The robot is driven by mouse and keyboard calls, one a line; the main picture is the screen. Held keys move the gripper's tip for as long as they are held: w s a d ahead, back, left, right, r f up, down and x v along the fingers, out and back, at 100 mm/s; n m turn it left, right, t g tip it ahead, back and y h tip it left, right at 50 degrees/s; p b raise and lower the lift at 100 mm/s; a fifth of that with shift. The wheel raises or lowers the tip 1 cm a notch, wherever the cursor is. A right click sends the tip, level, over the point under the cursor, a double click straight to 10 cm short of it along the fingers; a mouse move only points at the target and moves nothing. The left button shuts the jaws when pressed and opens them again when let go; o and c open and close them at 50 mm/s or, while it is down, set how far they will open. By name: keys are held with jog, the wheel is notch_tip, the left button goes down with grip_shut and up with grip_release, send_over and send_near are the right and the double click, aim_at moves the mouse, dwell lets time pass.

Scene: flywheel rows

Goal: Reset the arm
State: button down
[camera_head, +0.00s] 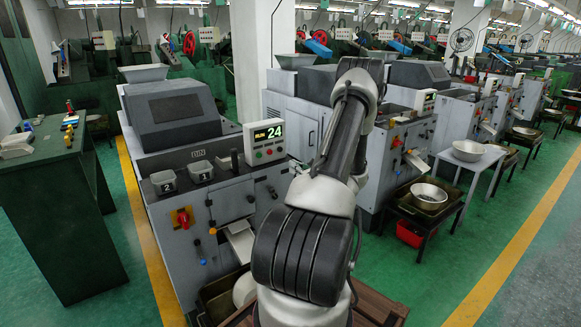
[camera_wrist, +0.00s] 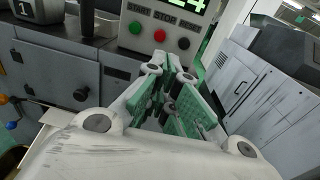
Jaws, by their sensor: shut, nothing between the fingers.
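My gripper (camera_wrist: 172,92) shows in the wrist view with its green-padded fingers close together and nothing between them. The control box (camera_head: 265,142) reads "24" in green and sits on the nearest grey machine (camera_head: 180,130). I cannot tell the exact gap between fingertips and box.
Two small boxes marked 2 (camera_head: 163,182) and 1 (camera_head: 200,171) sit on the machine's ledge. A dark green bench (camera_head: 60,215) stands at left. A metal bowl (camera_head: 428,196) rests on a low stand at right. Green floor (camera_head: 400,270) is clear at front right.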

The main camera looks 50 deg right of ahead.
dwell(0.6)
jog(key=s+a+f+n+g+y, duration=0.2)
jog(key=s+a+f+n+y, duration=0.25)
jog(key=a, duration=0.45)
jog(key=s+a+r+n+g+y, duration=0.3)
jog(key=s+a+n+g, duration=0.15)
jog(key=a, duration=0.35)
jog(key=s+a+r+n+g+y, duration=0.4)
jog(key=a+n, duration=0.2)
jog(key=a, duration=0.1)
jog(key=s+a+r+n+g+h, duration=0.65)
jog(key=s+r+n, duration=0.35)
jog(key=r+n, duration=0.4)
jog(key=a+r+n+t+h, duration=0.2)
jog(key=a+r+n+t, duration=0.2)
jog(key=a+r+n, duration=0.4)
jog(key=shift+w+a+r+n, duration=0.15)
jog(key=shift+a+r+n, duration=0.25)
jog(key=shift+r, duration=0.3)
